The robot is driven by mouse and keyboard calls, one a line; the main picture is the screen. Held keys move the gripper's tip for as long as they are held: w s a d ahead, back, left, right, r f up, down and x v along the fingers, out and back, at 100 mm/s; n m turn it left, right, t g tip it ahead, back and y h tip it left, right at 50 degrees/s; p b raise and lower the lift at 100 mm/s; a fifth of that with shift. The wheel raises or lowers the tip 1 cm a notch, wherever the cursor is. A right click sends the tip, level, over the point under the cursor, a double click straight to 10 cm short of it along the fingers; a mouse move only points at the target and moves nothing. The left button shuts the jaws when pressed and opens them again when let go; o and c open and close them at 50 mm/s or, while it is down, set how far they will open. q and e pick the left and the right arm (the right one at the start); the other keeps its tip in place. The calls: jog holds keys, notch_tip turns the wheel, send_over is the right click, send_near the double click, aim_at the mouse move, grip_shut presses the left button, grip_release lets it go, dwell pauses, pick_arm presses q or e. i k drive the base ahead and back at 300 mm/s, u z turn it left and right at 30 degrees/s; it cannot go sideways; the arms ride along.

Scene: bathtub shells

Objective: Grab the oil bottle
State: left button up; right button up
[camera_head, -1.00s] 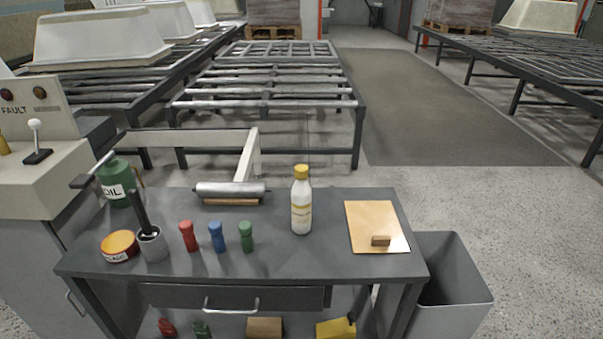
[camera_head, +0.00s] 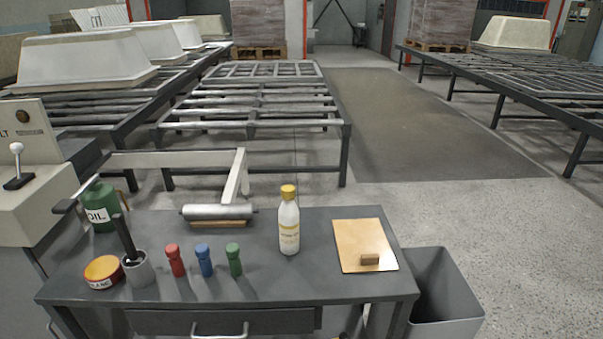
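A green bottle-like can labelled "OIL" (camera_head: 99,208) stands upright at the back left of the grey workbench (camera_head: 330,288). Neither of my grippers is in view.
Near the can are a grey cup with a black handle (camera_head: 138,269), an orange tin (camera_head: 103,271), and red, blue and green pegs (camera_head: 204,260). A roller (camera_head: 217,211) lies behind them. A tan board (camera_head: 364,246) is at right, beside a grey bin (camera_head: 447,295).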

aim_at(288, 212)
jog(key=z, duration=0.1)
jog(key=k, duration=1)
jog(key=u, duration=1.2)
jog(key=i, duration=0.9)
jog(key=z, duration=0.65)
jog(key=i, duration=0.6)
jog(key=z, duration=0.5)
